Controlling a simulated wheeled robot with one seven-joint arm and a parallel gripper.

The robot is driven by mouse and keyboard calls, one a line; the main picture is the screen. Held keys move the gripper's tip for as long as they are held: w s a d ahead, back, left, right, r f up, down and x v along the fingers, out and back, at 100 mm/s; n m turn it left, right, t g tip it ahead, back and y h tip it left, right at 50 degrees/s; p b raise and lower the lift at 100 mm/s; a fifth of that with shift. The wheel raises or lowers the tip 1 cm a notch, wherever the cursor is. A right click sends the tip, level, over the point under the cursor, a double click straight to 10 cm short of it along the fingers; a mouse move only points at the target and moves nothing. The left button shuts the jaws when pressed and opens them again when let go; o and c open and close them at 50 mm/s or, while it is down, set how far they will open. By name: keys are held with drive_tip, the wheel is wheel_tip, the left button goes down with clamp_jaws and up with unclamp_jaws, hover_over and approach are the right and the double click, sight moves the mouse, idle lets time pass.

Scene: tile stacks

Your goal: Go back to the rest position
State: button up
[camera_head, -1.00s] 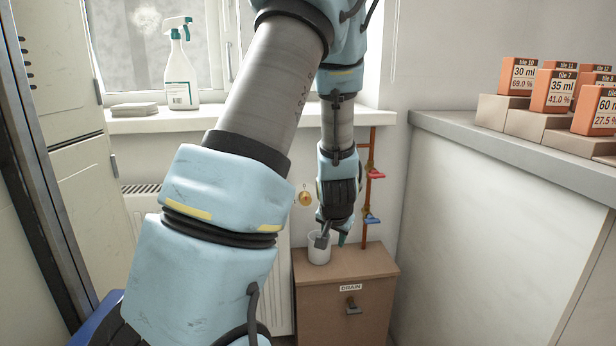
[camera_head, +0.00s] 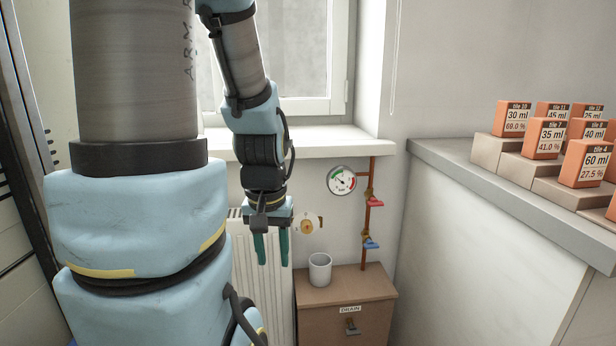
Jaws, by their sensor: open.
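My gripper (camera_head: 272,250) hangs pointing down in front of the white radiator, its two green fingers apart and nothing between them. It is to the left of a light grey cup (camera_head: 320,268) and clear of it. The cup stands upright on a brown cabinet (camera_head: 349,289) labelled DRAIN. What is inside the cup cannot be seen.
Pipes with a red valve (camera_head: 374,200) and a blue valve (camera_head: 371,244) rise behind the cabinet, beside a pressure gauge (camera_head: 341,180). A brass knob (camera_head: 308,226) is on the wall. At right, a counter (camera_head: 450,160) bears stepped blocks with labelled orange tiles (camera_head: 586,163).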

wheel_tip(320, 180, up, 16)
drive_tip(key=p, duration=1.4)
drive_tip(key=shift+r, duration=0.2)
